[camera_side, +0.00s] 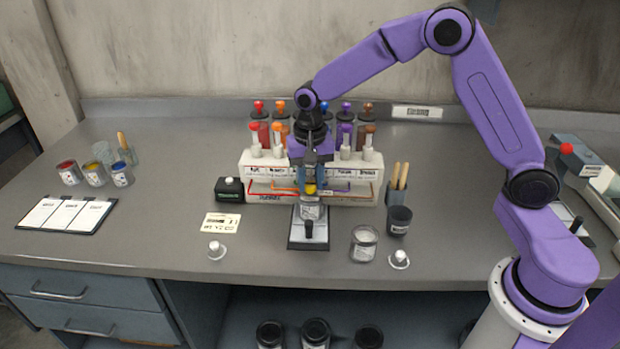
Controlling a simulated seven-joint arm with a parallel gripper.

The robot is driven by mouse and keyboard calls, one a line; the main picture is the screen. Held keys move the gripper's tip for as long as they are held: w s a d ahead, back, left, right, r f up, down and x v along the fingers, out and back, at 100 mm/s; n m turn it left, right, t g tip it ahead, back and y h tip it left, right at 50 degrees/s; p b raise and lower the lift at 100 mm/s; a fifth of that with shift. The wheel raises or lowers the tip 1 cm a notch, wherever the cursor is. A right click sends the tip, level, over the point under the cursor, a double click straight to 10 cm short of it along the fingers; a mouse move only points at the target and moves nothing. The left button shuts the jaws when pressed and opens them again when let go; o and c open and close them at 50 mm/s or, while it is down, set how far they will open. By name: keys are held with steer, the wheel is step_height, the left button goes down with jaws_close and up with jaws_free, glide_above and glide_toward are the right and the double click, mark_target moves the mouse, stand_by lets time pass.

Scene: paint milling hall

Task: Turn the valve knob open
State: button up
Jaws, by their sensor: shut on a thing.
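A white dispenser rack (252,172) stands at the middle of the bench, with coloured lines along its front running toward the centre. My gripper (310,183) points down at the front centre of the rack. It is shut on a small yellow part (310,189), which looks like the valve knob. The fingers hide much of it, so I cannot tell how far it is turned. Just below are a clear container (309,212) and a small stand (296,243) with a black handle (308,230).
A black box (229,189) with a white button is left of the rack. A dark cup (399,219) and a glass jar (364,243) are to the right. Paint pots (95,173) and a clipboard (66,215) lie far left.

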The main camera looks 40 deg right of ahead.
steer(key=n, duration=0.4)
steer(key=shift+n, duration=0.4)
steer(key=n, duration=0.8)
steer(key=shift+r+n, duration=0.1)
steer(key=shift+n, duration=2.3)
steer(key=shift+w, duration=0.1)
steer(key=o, duration=1.1)
steer(key=shift+c, duration=0.2)
